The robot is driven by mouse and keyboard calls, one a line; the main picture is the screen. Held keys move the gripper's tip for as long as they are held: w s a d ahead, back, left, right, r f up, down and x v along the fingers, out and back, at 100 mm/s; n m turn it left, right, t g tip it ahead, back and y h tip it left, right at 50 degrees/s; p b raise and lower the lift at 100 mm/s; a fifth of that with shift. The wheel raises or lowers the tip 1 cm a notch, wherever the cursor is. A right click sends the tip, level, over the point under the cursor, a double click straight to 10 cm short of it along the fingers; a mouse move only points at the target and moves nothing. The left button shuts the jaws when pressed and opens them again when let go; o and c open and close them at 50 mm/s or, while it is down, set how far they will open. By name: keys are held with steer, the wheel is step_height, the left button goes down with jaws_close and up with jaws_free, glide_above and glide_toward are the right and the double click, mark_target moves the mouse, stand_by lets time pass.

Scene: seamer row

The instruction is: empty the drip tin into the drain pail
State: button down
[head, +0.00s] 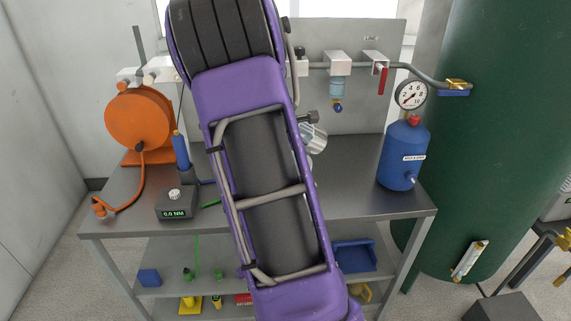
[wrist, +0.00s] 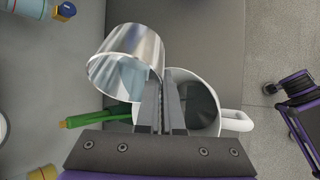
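The drip tin (wrist: 138,42) is a shiny metal cup in the wrist view, left of and above my fingers. It shows tilted in the head view (head: 314,137), just right of my arm, raised above the bench top. My gripper (wrist: 168,78) has its two fingers close together on the tin's edge. The drain pail, a white round vessel with a side handle (wrist: 234,122), is right of and behind the fingers, with a dark inside. The fingers hide part of its left side. I cannot tell whether liquid is in the tin.
The grey bench (head: 345,190) has free top right of my arm. A blue tank (head: 402,160) with a gauge stands at its right end. An orange reel (head: 139,115) and a torque tester (head: 176,203) stand left. Valves on a pipe (head: 338,62) hang behind.

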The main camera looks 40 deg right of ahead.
steer(key=shift+a+h+b, duration=0.1)
steer(key=shift+h+b, duration=0.8)
steer(key=shift+b, duration=1.25)
steer(key=shift+a+f+h+b, duration=0.2)
steer(key=shift+f+h+b, duration=0.5)
steer(key=shift+b, duration=1.95)
steer(key=shift+w+a+r+n+g+h+b, duration=0.15)
steer(key=shift+a+n+h+b, duration=0.1)
steer(key=shift+a+h, duration=0.2)
steer(key=shift+w+a+r+n+g+h+b, duration=0.1)
steer(key=shift+a+n+g+h+b, duration=0.1)
steer(key=shift+a+h, duration=0.25)
steer(key=shift+a+h, duration=0.1)
steer(key=shift+h, duration=0.8)
